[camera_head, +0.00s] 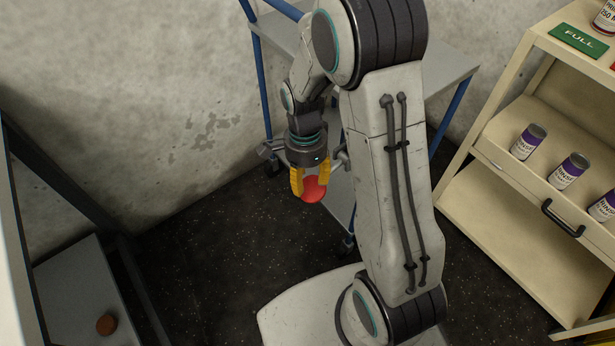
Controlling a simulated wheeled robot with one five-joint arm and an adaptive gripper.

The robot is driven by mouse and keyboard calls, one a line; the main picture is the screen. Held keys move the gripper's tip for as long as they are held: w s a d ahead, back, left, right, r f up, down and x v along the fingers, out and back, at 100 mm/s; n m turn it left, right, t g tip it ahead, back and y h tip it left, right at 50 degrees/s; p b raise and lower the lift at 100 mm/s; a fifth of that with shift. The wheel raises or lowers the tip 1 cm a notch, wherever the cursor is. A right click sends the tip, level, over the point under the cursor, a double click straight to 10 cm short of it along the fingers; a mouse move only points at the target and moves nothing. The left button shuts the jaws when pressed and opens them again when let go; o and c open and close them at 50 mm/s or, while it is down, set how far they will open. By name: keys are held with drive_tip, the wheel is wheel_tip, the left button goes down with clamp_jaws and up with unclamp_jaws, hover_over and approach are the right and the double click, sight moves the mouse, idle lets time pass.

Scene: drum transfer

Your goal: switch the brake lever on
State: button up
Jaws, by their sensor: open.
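My gripper (310,184) points down in the middle of the view, with its two yellow fingers apart. A red rounded piece (314,191) shows between and just beyond the fingertips; it looks like the end of the brake lever. I cannot tell whether the fingers touch it. The rest of the lever is hidden behind my gripper. A grey cart (451,72) with blue posts and dark castors stands behind my arm, which covers much of it.
A cream shelf rack (485,228) at the right holds several purple-and-white cans and has a green FULL sign (578,40). Dark floor (205,255) lies open between.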

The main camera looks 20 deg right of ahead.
drive_tip(key=o, duration=1)
drive_tip(key=shift+c, duration=0.2)
drive_tip(key=shift+w+r, duration=0.1)
drive_tip(key=shift+r, duration=0.05)
wheel_tip(320, 180, up, 12)
drive_tip(key=shift+w, duration=0.45)
